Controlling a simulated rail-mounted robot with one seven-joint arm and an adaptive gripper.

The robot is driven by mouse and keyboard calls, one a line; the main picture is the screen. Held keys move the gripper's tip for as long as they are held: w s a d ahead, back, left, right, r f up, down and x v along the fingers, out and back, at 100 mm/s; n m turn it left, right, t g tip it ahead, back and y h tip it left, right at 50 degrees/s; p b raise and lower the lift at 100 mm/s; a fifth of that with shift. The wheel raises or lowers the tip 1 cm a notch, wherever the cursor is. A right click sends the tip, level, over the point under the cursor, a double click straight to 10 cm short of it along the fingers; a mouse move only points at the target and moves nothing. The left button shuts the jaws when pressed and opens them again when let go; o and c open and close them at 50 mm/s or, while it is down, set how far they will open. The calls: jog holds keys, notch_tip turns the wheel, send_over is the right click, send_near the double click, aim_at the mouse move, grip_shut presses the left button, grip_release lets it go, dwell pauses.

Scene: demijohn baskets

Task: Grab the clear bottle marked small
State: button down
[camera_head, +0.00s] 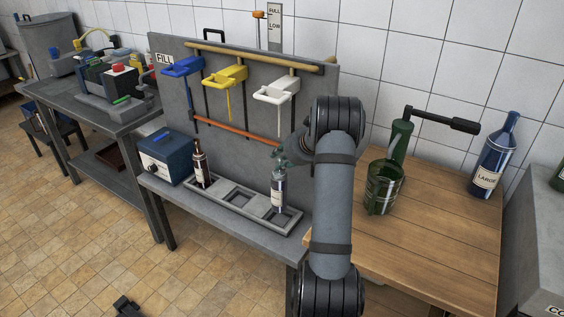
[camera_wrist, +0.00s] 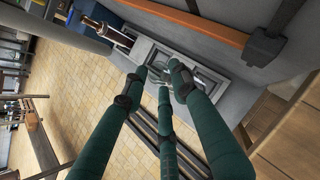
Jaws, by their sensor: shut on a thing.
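A clear bottle (camera_head: 278,192) with a pale label stands upright at the right end of the grey slotted tray (camera_head: 228,211); the label is too small to read. My gripper (camera_head: 280,157) has its dark green fingers closed around the top of this bottle. I cannot tell whether its base touches the tray. In the wrist view, the fingertips of my gripper (camera_wrist: 163,76) come together over the tray (camera_wrist: 206,74), and the bottle is mostly hidden between them. A dark brown bottle (camera_head: 201,171) stands at the tray's left end; it also shows in the wrist view (camera_wrist: 108,32).
Blue, yellow (camera_head: 226,75) and white (camera_head: 275,90) filling spouts hang above the tray, with an orange rail (camera_head: 236,131) below them. A blue box (camera_head: 166,155) stands left. A green container (camera_head: 383,190) and large blue bottle (camera_head: 492,160) stand on the wooden table (camera_head: 430,235).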

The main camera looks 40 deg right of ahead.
jog(key=s+a+b, duration=0.3)
jog(key=a, duration=0.6)
jog(key=s+a+b, duration=0.3)
jog(key=a, duration=0.6)
dwell(0.4)
jog(key=shift+s+a, duration=0.1)
dwell(0.4)
